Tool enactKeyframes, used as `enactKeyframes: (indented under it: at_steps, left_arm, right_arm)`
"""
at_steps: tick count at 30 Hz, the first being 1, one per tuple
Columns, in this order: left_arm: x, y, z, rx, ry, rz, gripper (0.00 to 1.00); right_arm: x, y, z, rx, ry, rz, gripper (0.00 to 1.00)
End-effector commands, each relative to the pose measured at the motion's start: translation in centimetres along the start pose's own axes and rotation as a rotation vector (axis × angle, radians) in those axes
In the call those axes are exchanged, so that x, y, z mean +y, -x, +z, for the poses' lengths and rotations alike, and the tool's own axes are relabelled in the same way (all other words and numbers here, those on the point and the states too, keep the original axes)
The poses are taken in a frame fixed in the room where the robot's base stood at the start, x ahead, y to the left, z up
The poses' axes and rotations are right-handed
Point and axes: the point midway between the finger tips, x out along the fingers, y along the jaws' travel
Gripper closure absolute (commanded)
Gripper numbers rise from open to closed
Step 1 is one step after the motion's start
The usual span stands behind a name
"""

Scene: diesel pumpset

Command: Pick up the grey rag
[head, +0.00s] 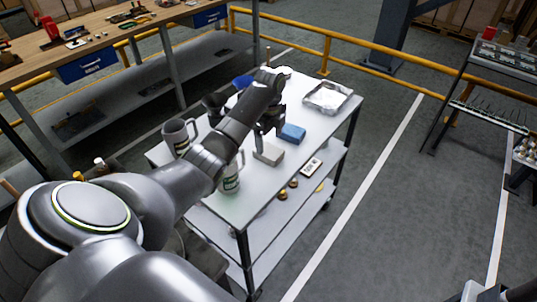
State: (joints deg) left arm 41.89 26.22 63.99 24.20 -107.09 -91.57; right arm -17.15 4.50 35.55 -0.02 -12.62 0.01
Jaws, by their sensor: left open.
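A light grey folded block-like cloth, which looks like the grey rag (268,154), lies on the white top of a cart (205,205). My left arm reaches across the cart from the left. My left gripper (262,136) points down just behind the grey rag, close above it. It is open, with nothing seen between its fingers. I cannot tell whether a fingertip touches the rag. A blue folded cloth (292,133) lies just right of the gripper. My right gripper is not in view.
A metal tray (327,97) sits at the cart's back right. Grey mugs (178,138) (231,178) stand on the left and near my arm. A workbench (125,40) and yellow rail (330,38) stand behind.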

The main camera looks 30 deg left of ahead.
Motion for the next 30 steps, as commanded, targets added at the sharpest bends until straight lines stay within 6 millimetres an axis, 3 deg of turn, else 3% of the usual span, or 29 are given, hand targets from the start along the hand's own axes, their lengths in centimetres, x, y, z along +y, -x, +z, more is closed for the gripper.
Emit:
enactKeyframes:
  at_steps: [8,18,27,30]
  left_arm:
    - [0.0,-1.9,0.0,0.0,0.001,0.003,0.15]
    - [-0.4,-5.9,-0.3,0.0,0.001,0.004,0.15]
    - [-0.4,-6.5,-0.2,-0.001,0.0,0.001,0.15]
    - [-0.4,-6.4,-0.2,-0.001,0.0,0.001,0.26]
  right_arm:
    - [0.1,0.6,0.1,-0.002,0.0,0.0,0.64]
    - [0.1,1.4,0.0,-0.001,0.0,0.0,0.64]
    - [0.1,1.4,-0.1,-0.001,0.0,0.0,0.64]
    - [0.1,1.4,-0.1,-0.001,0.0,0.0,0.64]
